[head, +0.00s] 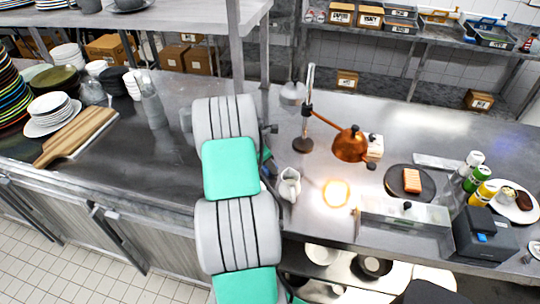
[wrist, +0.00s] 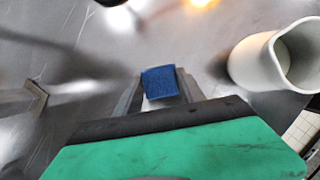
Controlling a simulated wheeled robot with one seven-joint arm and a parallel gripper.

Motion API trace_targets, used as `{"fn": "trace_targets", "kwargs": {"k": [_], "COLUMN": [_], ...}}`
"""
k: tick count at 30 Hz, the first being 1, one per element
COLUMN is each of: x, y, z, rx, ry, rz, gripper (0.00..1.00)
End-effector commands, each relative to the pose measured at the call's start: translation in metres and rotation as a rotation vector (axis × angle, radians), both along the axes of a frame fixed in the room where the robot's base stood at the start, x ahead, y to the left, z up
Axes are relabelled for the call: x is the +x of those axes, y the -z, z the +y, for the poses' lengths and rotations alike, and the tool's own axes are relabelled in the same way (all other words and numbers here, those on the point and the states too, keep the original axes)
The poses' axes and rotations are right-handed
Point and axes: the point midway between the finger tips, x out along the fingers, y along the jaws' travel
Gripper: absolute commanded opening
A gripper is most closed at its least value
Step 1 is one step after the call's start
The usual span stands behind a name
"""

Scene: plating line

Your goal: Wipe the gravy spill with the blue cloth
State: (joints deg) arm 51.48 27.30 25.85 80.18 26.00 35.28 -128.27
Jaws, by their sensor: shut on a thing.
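My gripper (wrist: 160,96) is shut on the blue cloth (wrist: 159,80), which shows as a small blue patch between the fingers in the wrist view. In the head view my own arm hides the fingers and the cloth. Bare grey steel counter lies around the cloth in the wrist view. I cannot make out a gravy spill in either view; part of the counter is hidden behind my arm.
A white jug (wrist: 250,65) stands close to the right of my gripper; it also shows in the head view (head: 289,187). A copper heat lamp (head: 350,144) hangs over the counter. A wooden board (head: 78,133) and plates (head: 50,116) are at left.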

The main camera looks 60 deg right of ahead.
Motion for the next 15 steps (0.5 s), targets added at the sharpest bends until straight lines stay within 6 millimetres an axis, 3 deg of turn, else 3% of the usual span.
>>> {"fn": "trace_targets", "kwargs": {"k": [11, 13, 15], "x": [-0.005, -0.004, -0.003], "y": [0.000, -0.004, -0.020], "z": [0.033, 0.033, 0.033], "rx": [0.002, 0.000, -0.003], "ry": [0.004, 0.004, 0.003], "rz": [0.001, 0.000, -0.004], "gripper": [0.14, 0.14, 0.14]}}
